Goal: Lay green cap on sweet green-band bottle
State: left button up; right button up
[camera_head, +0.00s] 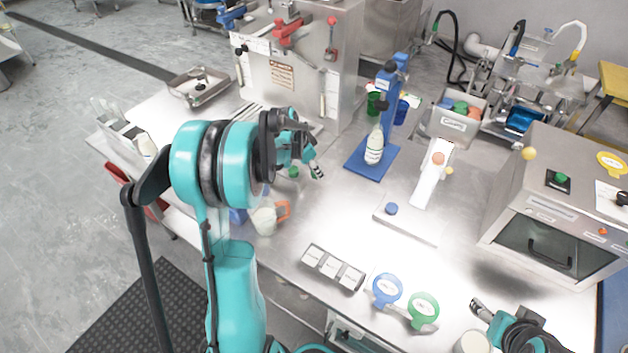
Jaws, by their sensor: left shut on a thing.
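A white bottle (374,147) with a greenish band stands upright on the blue stand base (370,165). Its label is too small to read. A small green cap (293,172) shows at my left gripper (306,172), left of the bottle and apart from it. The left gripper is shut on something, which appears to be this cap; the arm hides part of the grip. Another white bottle (147,147) stands at the left table edge; its band is unclear. My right gripper (482,309) is low at the right, far from the bottle, and its opening is unclear.
A white cup with an orange handle (264,219) stands below the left gripper. A white chute (432,175) and a metal plate with a blue knob (391,208) are right of the bottle. A labelled tray (332,268) and blue and green ring tools (423,307) lie in front.

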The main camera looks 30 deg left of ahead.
aim_at(314, 184)
pick_arm(q)
jog(key=shift+a+f+b, duration=0.15)
jog(key=shift+f+b, duration=0.75)
jog(key=shift+f, duration=1.15)
pick_arm(e)
jog(key=shift+f, duration=1)
pick_arm(q)
jog(key=shift+f, duration=0.25)
pick_arm(e)
jog(key=shift+f, duration=0.15)
pick_arm(q)
jog(key=o, duration=0.7)
jog(key=shift+r, duration=0.1)
